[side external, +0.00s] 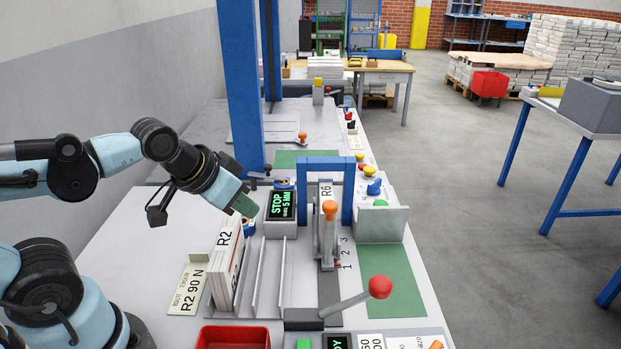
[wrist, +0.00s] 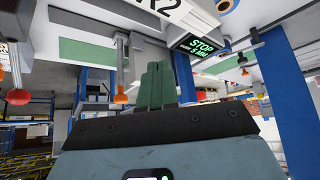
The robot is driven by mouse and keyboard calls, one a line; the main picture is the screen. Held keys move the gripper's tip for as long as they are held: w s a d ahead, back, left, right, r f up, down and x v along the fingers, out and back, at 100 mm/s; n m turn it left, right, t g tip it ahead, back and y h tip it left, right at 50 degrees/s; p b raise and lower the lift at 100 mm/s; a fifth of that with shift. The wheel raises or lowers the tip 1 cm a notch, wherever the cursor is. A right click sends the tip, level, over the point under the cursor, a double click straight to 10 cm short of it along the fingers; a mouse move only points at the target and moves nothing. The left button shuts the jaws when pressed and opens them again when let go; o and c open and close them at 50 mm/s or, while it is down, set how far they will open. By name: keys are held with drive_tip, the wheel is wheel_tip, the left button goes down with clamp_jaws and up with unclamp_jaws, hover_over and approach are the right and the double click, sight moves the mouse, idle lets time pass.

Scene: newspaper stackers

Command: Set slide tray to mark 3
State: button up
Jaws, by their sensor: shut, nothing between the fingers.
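The slide tray (side external: 327,252) is a grey piece with an upright orange-knobbed handle (side external: 330,209), in front of the blue arch. Printed marks 1, 2 and 3 (side external: 345,253) run along its right side, 1 nearest the camera. A small red pointer (side external: 337,264) on the tray sits by mark 1. My gripper (side external: 246,205) has green fingers, shut and empty, above the bench left of the tray, beside the STOP display. It touches no handle. In the wrist view the fingers (wrist: 157,84) are together, and an orange knob (wrist: 122,98) hangs to their left.
A red-ball lever (side external: 379,287) reaches up to the right in front of the tray. Upright R2 papers (side external: 227,265) stand in a rack (side external: 265,285) below my gripper. The blue arch (side external: 347,190) and STOP display (side external: 281,205) stand close by. A red bin (side external: 234,337) is in front.

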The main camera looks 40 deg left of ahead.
drive_tip(key=shift+o, duration=1.1)
drive_tip(key=shift+w, duration=0.1)
drive_tip(key=o, duration=0.7)
drive_tip(key=w+d+r+g, duration=0.1)
drive_tip(key=r, duration=0.1)
drive_tip(key=w+d+r+g, duration=0.1)
drive_tip(key=w+r, duration=0.1)
drive_tip(key=w+d+r+g, duration=0.1)
drive_tip(key=w+r, duration=0.1)
drive_tip(key=r, duration=0.1)
drive_tip(key=shift+w+d+r, duration=0.1)
drive_tip(key=shift+d, duration=0.05)
drive_tip(key=shift+o, duration=0.2)
wheel_tip(320, 180, up, 5)
drive_tip(key=g, duration=0.4)
hover_over(330, 204)
wheel_tip(330, 204, down, 12)
drive_tip(key=shift+r, duration=0.2)
clamp_jaws()
